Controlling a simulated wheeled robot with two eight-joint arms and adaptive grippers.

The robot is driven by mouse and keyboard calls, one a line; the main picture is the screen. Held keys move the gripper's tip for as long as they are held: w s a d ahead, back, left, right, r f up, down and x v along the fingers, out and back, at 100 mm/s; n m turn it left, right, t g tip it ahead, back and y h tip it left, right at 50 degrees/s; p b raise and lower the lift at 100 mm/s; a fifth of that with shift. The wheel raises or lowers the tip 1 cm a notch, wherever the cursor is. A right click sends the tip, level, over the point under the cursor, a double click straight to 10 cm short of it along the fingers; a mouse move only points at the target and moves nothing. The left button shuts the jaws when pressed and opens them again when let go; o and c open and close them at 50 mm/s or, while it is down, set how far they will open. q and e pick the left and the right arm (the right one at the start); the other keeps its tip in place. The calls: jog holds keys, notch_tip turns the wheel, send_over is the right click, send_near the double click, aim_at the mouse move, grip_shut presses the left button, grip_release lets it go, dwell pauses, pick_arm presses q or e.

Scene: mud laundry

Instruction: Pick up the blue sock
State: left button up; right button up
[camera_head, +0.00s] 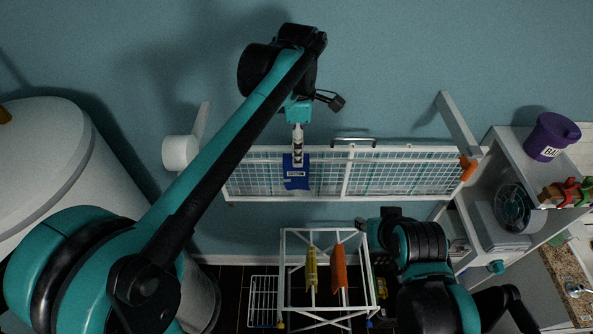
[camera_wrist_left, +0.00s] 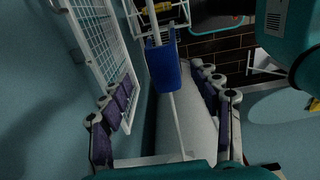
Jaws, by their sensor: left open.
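The blue sock (camera_head: 295,184) is a small blue cloth with white lettering at its top, hanging at the wall-mounted white mesh rack (camera_head: 405,178). In the left wrist view the blue sock (camera_wrist_left: 164,82) hangs over a white bar, ahead of the fingers and roughly midway between them. My left gripper (camera_head: 297,152) is just above the sock in the head view. Its two padded fingers are spread wide in the left wrist view, with nothing held. Whether either finger touches the sock I cannot tell. My right arm shows at the lower right, but its gripper cannot be made out.
A white floor rack (camera_head: 285,262) with a yellow cloth (camera_head: 311,268) and an orange cloth (camera_head: 339,268) stands below. At right, white shelving (camera_head: 497,172) carries a purple bucket (camera_head: 552,137). A large white rounded appliance (camera_head: 45,150) stands at left.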

aim_at(296, 174)
pick_arm(q)
notch_tip(296, 174, down, 7)
jog(key=p, duration=0.1)
jog(key=shift+s+a, duration=0.2)
jog(key=shift+s, duration=0.05)
jog(key=shift+f, duration=0.1)
jog(key=c, duration=1.1)
